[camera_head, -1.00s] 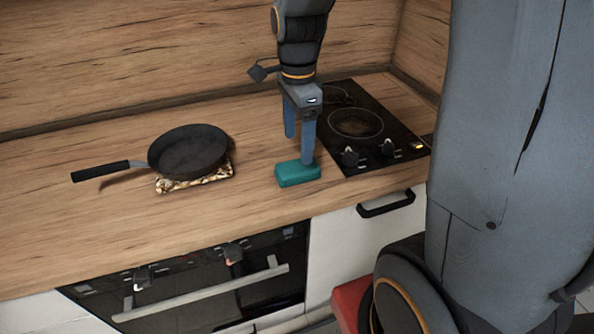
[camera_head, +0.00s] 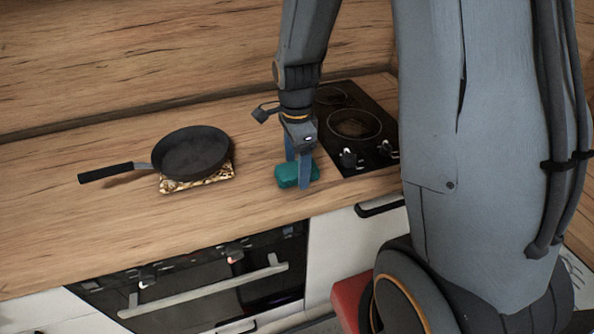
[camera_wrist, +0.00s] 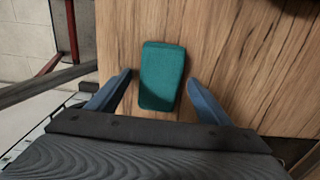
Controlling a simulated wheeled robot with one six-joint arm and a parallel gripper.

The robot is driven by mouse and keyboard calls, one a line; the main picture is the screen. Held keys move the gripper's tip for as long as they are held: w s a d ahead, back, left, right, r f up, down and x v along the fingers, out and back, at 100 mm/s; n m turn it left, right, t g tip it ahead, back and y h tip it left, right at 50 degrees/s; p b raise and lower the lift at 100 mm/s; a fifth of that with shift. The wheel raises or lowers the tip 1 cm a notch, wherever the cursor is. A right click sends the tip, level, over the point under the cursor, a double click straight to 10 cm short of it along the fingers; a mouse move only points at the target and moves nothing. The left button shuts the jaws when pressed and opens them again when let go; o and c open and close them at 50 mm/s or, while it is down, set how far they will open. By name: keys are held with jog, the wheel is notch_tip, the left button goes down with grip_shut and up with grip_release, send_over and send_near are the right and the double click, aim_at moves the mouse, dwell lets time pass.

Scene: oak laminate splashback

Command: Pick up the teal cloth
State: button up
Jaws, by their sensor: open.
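The teal cloth (camera_head: 286,176) is a small, thick folded block lying on the wooden counter, just left of the cooktop. It also shows in the wrist view (camera_wrist: 161,76), lying between and ahead of the two fingers. My gripper (camera_head: 298,172) is open and low over the counter at the cloth, with one blue finger in front of its right part. In the wrist view my gripper (camera_wrist: 162,88) has a finger on each side of the cloth, with bare wood showing between each fingertip and the cloth.
A black frying pan (camera_head: 192,152) rests on a patterned mat (camera_head: 198,184) to the left, handle pointing left. The black cooktop (camera_head: 352,125) with knobs is just right of my gripper. The counter's front edge (camera_head: 240,219) lies above an oven (camera_head: 200,285).

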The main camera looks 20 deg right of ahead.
aim_at(296, 167)
jog(key=shift+c, duration=0.5)
jog(key=c, duration=1)
jog(key=shift+r, duration=0.15)
jog(key=shift+c, duration=0.2)
notch_tip(296, 167, up, 10)
jog(key=b, duration=0.2)
